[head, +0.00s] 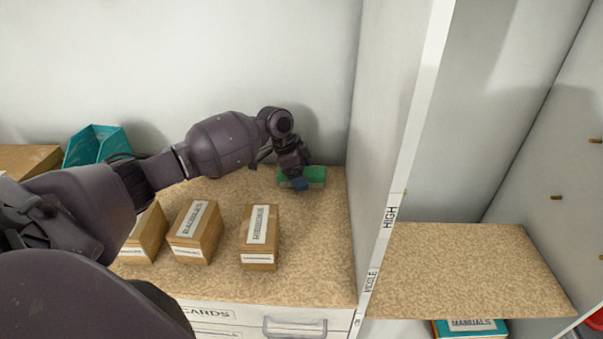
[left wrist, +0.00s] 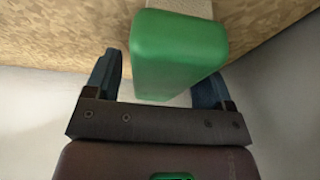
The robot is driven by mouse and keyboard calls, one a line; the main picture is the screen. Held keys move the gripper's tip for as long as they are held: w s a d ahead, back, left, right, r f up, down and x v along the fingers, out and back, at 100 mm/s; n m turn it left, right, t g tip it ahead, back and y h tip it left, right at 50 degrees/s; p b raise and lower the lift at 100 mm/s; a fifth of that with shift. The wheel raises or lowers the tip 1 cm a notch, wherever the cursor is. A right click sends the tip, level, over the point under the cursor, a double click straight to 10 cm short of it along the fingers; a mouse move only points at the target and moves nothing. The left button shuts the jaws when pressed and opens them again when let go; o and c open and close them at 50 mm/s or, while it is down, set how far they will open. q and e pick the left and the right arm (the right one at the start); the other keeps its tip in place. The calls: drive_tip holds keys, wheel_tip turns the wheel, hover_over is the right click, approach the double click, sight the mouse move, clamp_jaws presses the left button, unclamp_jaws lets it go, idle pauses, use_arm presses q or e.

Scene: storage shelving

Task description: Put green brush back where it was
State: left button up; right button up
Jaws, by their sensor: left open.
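The green brush (head: 316,175) lies on the speckled shelf board at the back right, beside the white upright panel. In the left wrist view the green brush (left wrist: 180,50) shows its green back and a strip of pale underside, and it reaches in between my fingers. My left gripper (head: 300,183) is at the brush's left end in the head view. In the left wrist view my left gripper (left wrist: 160,80) is open, with one blue finger on each side of the brush and gaps visible. My right gripper is not in view.
Labelled cardboard boxes (head: 260,235) stand on the front of the board. A teal bin (head: 97,146) stands at the back left. The white upright panel (head: 390,120) closes off the right side. Beyond it is an empty lower shelf (head: 470,265).

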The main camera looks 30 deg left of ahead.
use_arm(q)
drive_tip(key=v, duration=1.2)
drive_tip(key=shift+r+p, duration=0.2)
drive_tip(key=shift+p, duration=0.15)
drive_tip(key=shift+d+f, duration=0.1)
drive_tip(key=shift+d, duration=0.05)
